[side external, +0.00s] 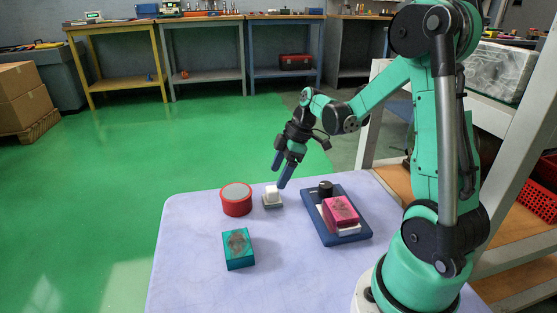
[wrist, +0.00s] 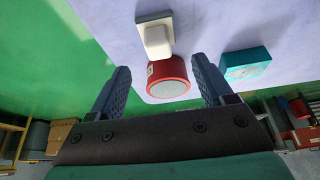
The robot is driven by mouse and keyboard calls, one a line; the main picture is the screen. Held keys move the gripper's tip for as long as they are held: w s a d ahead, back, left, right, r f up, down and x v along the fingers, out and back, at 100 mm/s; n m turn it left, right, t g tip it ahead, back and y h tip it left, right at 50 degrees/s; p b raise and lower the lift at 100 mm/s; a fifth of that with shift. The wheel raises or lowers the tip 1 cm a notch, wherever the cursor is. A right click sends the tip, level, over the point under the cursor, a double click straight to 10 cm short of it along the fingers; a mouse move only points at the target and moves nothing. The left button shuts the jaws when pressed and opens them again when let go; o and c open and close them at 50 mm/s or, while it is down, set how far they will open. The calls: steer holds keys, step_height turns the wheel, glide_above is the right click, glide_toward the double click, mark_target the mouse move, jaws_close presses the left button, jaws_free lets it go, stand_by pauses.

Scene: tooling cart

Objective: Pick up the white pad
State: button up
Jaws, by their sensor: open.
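A small white block (side external: 272,192) with a rounded top sits on a pale square base on the table, beside the red round tin. It also shows in the wrist view (wrist: 157,40), at the top centre on its flat base (wrist: 154,17). This seems to be the white pad. My gripper (side external: 281,172) is above the table, close to the block and slightly to its right in the side view. In the wrist view its two blue fingers (wrist: 161,63) are spread wide with nothing held between them.
A red tin (side external: 236,200) stands left of the white block. A teal box (side external: 238,249) lies nearer the front. A blue tray (side external: 340,238) at right bears a pink box (side external: 340,211), a black knob (side external: 325,188) and something white under the box. The table's (side external: 190,260) front middle is clear.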

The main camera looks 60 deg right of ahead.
mark_target(273, 188)
steer(key=shift+d+f, duration=0.1)
steer(key=shift+f, duration=0.2)
steer(key=shift+x, duration=2.6)
jaws_close()
